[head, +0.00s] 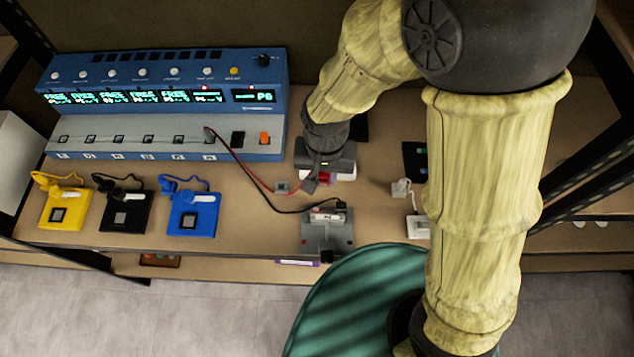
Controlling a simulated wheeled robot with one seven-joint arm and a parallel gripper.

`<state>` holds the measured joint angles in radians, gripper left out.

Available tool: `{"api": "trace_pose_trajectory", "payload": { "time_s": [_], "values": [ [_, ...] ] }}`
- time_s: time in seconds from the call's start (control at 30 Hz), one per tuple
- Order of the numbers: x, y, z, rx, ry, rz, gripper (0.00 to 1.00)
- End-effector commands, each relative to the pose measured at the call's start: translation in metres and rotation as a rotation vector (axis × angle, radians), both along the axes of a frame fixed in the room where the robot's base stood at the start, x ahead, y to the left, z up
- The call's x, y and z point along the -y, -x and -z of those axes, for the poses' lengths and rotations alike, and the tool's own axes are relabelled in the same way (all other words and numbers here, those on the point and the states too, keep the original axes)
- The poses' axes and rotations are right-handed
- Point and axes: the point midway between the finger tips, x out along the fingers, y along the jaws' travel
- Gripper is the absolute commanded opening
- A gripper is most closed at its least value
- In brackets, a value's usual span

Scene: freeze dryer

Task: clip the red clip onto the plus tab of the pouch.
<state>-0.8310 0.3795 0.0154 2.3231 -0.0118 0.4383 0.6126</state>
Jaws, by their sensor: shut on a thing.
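My gripper (318,184) points down above the shelf, just behind the grey holder (327,240). It is shut on the red clip (325,178), which shows as a small red patch at the fingers. A red lead runs from the blue instrument to this clip. A small pale pouch (325,215) lies at the back of the grey holder. The black lead ends at the holder's back edge by a dark clip (340,206). The red clip appears apart from the pouch, behind it. The plus tab is too small to make out.
The blue instrument (160,84) with lit displays stands at the back left. Yellow (78,214), black (140,216) and blue (207,220) pads with coiled leads lie in front of it. A small white box (418,227) is right of the holder. Dark rack posts flank the shelf.

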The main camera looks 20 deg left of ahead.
Motion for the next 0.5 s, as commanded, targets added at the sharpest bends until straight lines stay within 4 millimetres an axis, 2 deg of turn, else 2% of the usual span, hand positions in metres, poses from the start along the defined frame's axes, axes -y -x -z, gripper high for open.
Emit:
{"api": "trace_pose_trajectory", "payload": {
  "time_s": [0.27, 0.5],
  "values": [
    [0.024, -0.069, 0.008, -0.001, 0.0, 0.12, 0.0],
    [0.072, -0.143, 0.017, -0.001, -0.001, 0.252, 0.0]
  ]
}}
